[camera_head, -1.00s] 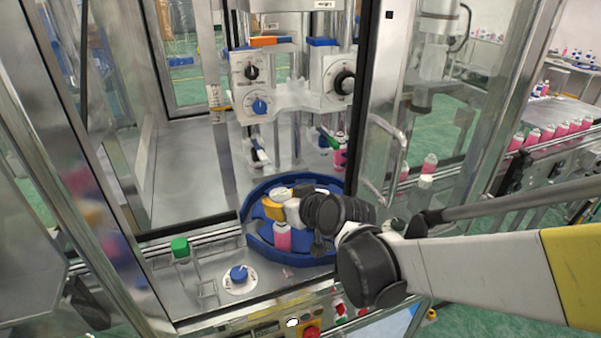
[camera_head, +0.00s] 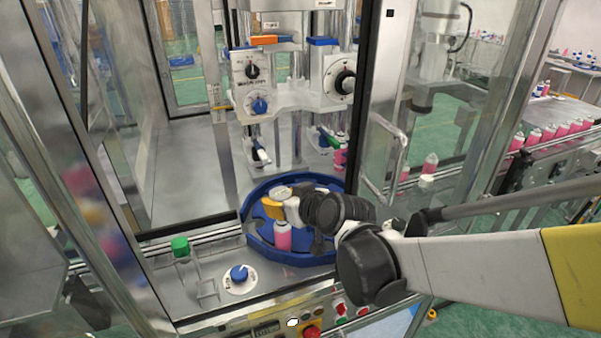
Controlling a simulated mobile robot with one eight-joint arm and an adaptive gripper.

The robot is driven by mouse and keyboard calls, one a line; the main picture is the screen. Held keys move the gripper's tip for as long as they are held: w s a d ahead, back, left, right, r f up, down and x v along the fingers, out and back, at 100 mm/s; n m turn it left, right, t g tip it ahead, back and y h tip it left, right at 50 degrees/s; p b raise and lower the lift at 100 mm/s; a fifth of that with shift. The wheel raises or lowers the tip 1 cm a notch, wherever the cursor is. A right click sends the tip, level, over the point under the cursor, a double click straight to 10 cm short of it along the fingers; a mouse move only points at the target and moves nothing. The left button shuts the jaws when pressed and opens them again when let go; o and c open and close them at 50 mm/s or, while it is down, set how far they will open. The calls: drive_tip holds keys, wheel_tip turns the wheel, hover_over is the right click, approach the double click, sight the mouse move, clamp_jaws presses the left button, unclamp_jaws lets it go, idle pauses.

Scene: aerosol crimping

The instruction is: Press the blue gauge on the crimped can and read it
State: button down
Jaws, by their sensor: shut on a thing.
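My gripper (camera_head: 284,207) reaches in from the right over the blue rotary table (camera_head: 262,250). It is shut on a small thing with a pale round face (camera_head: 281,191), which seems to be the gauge. Its blue body cannot be made out. A pink can (camera_head: 283,236) with a pale top stands upright at the front of the rotary table, just below my gripper in the picture. The gripper and my dark wrist hide much of the table's middle and right. I cannot tell whether the held thing touches a can, and its reading is too small to see.
The crimping head (camera_head: 293,97) hangs behind the rotary table.

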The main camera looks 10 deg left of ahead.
drive_tip(key=shift+f+b, duration=1.1)
drive_tip(key=shift+f, duration=0.1)
idle(1.3)
idle(0.3)
drive_tip(key=shift+r+p, duration=2.05)
drive_tip(key=shift+r, duration=0.5)
drive_tip(key=s+d+p, duration=0.2)
drive_tip(key=s+d, duration=0.9)
drive_tip(key=s, duration=0.1)
drive_tip(key=shift+s+d, duration=0.2)
drive_tip(key=shift+d, duration=0.15)
drive_tip(key=shift+f, duration=0.1)
